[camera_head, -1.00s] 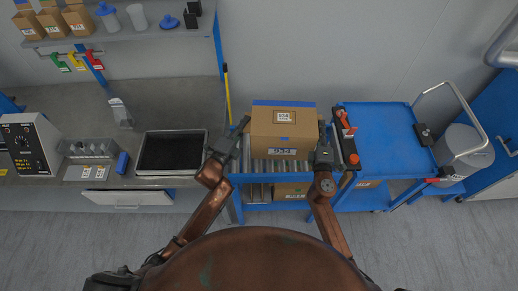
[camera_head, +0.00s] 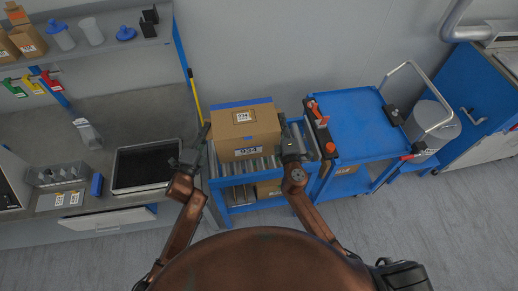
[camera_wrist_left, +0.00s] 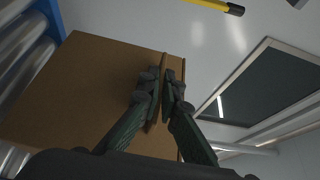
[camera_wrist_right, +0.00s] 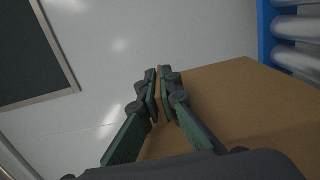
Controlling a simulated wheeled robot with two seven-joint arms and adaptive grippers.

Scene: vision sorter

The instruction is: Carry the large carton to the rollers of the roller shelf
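The large carton (camera_head: 246,128) is a brown box with blue tape and a 934 label. It is upright over the rollers (camera_head: 246,167) of the blue roller shelf. I cannot tell whether its base touches them. My left gripper (camera_head: 205,134) is at its left side, and my right gripper (camera_head: 286,134) is at its right side. In the left wrist view the fingers (camera_wrist_left: 164,80) are closed around a thin brown strip beside the carton's face (camera_wrist_left: 85,95). In the right wrist view the fingers (camera_wrist_right: 160,78) likewise pinch a thin brown strip at the carton (camera_wrist_right: 235,105).
A blue cart (camera_head: 362,125) with an orange-and-black tool on its edge stands close on the right. A workbench with a black tray (camera_head: 143,167) is on the left. A yellow pole (camera_head: 196,100) stands behind the shelf's left side. Another carton (camera_head: 268,188) is on the lower level.

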